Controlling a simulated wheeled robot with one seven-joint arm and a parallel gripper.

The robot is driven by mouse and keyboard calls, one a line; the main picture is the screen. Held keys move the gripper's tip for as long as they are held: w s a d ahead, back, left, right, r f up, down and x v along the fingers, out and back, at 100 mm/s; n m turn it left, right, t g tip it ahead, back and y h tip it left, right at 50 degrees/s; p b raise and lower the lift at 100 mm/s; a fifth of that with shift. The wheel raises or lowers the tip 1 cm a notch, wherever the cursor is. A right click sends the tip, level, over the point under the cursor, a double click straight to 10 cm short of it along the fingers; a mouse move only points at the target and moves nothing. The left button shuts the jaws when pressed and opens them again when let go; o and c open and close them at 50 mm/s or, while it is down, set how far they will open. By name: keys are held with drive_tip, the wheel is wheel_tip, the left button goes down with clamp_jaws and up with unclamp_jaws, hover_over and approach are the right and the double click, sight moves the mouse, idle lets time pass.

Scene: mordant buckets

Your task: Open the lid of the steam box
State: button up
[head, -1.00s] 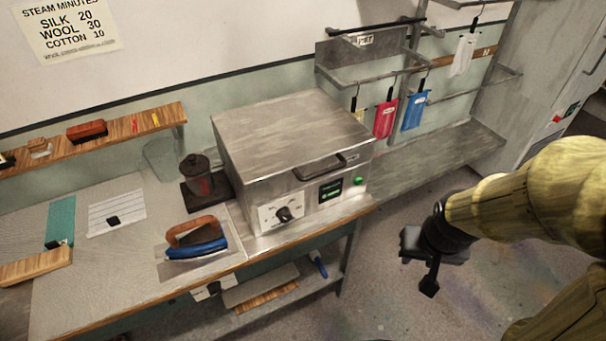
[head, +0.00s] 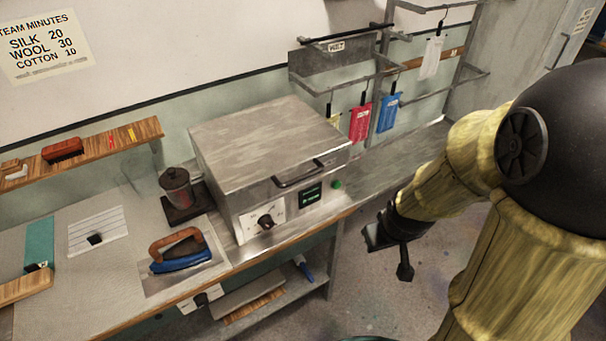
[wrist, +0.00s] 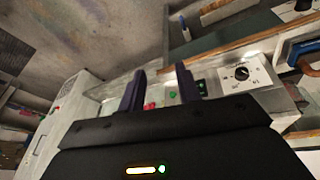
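The steam box is a grey metal box on the counter in the head view. Its lid (head: 262,140) is down and shut, with a dark bar handle (head: 300,174) at the front edge. Below are a dial (head: 267,221), a dark green display (head: 311,194) and a green button (head: 337,184). The dial also shows in the wrist view (wrist: 241,73). My gripper (head: 392,248) is in front and to the right of the box, lower than the handle and apart from it. In the wrist view its two fingers (wrist: 160,85) are spread with nothing between them.
A blue iron with a wooden handle (head: 180,253) and a dark canister (head: 176,187) stand left of the box. Colored pouches (head: 361,123) hang from the rack behind. The grey counter (head: 385,160) right of the box is bare. Open floor lies below my gripper.

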drive_tip(key=w+a+f+n+t+y+p, duration=0.3)
drive_tip(key=w+n+t+p, duration=0.15)
drive_tip(key=w+n, duration=0.55)
drive_tip(key=a+r+n+t+y+p, duration=0.2)
drive_tip(key=a+n+t+y+p, duration=0.2)
drive_tip(key=n, duration=0.7)
drive_tip(key=shift+s+a+n+t+y+p, duration=0.2)
drive_tip(key=shift+a+n+t+y+p, duration=0.15)
drive_tip(key=shift+a+y+p, duration=0.6)
drive_tip(key=shift+w+b, duration=0.2)
drive_tip(key=shift+b, duration=0.65)
drive_tip(key=b, duration=0.2)
drive_tip(key=w+b, duration=0.1)
drive_tip(key=b, duration=0.2)
drive_tip(key=shift+w+a+f, duration=0.2)
drive_tip(key=shift+a+f, duration=0.1)
drive_tip(key=b, duration=0.5)
drive_tip(key=shift+w+a+f, duration=0.15)
drive_tip(key=shift+w+a, duration=0.15)
drive_tip(key=shift+a, duration=0.1)
